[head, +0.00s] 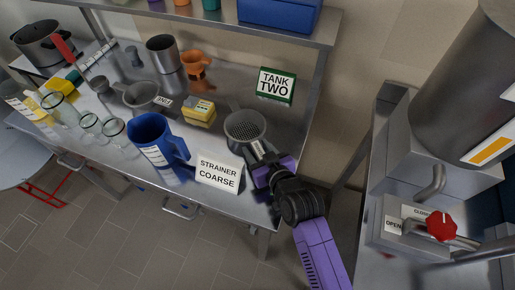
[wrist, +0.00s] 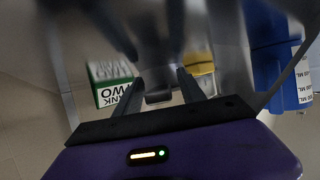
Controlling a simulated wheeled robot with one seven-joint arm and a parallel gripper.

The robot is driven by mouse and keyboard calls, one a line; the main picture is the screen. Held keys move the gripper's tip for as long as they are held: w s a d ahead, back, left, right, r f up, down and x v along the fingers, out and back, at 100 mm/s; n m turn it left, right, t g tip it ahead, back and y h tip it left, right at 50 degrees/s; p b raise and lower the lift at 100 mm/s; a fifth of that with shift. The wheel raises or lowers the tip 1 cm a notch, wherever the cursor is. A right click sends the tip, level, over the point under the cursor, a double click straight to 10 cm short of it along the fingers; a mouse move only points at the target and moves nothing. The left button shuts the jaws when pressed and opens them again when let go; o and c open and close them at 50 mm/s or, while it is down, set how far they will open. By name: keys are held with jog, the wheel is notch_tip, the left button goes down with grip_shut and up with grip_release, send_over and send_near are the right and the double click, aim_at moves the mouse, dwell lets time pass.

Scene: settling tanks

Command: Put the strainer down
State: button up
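The strainer (head: 245,125), a round metal bowl with a mesh, is at the right end of the steel bench. Its bowl faces up. My gripper (head: 264,157) is at its near side, with the fingers around its handle. In the wrist view the fingers of my gripper (wrist: 160,88) flank the dark handle end (wrist: 158,97), and the blurred strainer fills the top. Whether the bowl touches the bench is hard to tell. A white card reading "STRAINER COARSE" (head: 218,174) stands at the bench's front edge, left of my gripper.
A blue jug (head: 153,145), a yellow block (head: 199,110) and another strainer (head: 140,94) stand to the left. A green-framed "TANK TWO" sign (head: 276,84) is behind. A metal tank (head: 465,90) and red valve knob (head: 441,226) are at the right. Bare bench shows around the bowl.

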jog(key=shift+r, duration=0.15)
jog(key=v, duration=1.2)
jog(key=shift+r+b, duration=0.1)
jog(key=shift+b, duration=0.25)
jog(key=s+d+f+m+h, duration=0.2)
jog(key=s+d, duration=0.4)
jog(key=s, duration=0.1)
jog(key=s+d+r+m+h, duration=0.1)
jog(key=s+d+r, duration=0.2)
jog(key=s, duration=0.4)
jog(key=s+d+r+m+t+h, duration=0.1)
jog(key=s+d+r, duration=0.2)
jog(key=s, duration=0.5)
jog(key=s+d+r+m+t+h, duration=0.1)
jog(key=s+d+r, duration=0.2)
jog(key=s, duration=0.4)
jog(key=shift+h, duration=0.4)
jog(key=shift+o, duration=0.4)
jog(key=shift+s+d+r, duration=0.2)
jog(key=shift+s+r, duration=0.2)
jog(key=shift+r, duration=0.1)
